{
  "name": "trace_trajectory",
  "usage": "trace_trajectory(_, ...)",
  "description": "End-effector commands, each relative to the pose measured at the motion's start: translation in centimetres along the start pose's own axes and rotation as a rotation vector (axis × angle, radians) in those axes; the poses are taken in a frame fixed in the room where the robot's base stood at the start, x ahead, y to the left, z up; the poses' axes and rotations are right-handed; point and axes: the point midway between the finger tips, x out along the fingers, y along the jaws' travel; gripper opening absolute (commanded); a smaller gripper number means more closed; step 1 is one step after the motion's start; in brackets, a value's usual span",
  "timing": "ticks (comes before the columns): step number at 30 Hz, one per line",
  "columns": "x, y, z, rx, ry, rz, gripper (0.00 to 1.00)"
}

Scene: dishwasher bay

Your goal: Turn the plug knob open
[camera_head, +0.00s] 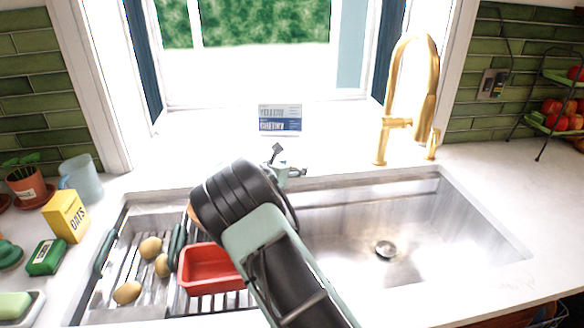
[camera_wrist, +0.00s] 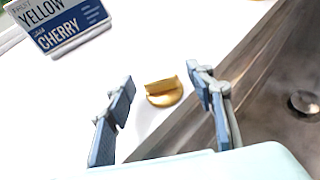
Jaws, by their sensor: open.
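The plug knob (camera_wrist: 164,94) is a small gold disc with a raised straight grip across it. It is on the white counter beside the sink edge in the wrist view. My gripper (camera_wrist: 162,80) is open, with one finger on each side of the knob in that picture and white counter showing between. No contact is visible; the height gap is hard to judge. In the head view my gripper (camera_head: 289,163) hangs over the counter behind the sink, and the knob cannot be made out there. The sink's drain (camera_head: 386,249) is a round metal piece in the basin.
A gold faucet (camera_head: 433,95) stands right of my gripper. A blue-and-white box (camera_head: 280,118) stands by the window, close behind. A red tub (camera_head: 208,270) and potatoes (camera_head: 127,292) sit on the rack at left. The right basin is empty.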

Motion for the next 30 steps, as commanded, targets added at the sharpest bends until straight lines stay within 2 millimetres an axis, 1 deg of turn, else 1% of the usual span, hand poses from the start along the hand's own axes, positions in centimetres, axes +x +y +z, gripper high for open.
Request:
trace_trajectory(5, -0.01, 0.00, 0.01, 0.001, 0.000, 0.000, 0.49)
trace_trajectory(16, -0.03, -0.01, 0.03, 0.001, 0.000, 0.000, 0.09)
trace_trajectory(17, -0.03, -0.01, 0.03, 0.001, 0.000, 0.000, 0.07)
trace_trajectory(30, 0.12, -0.16, -0.32, -0.018, -0.001, 0.049, 0.07)
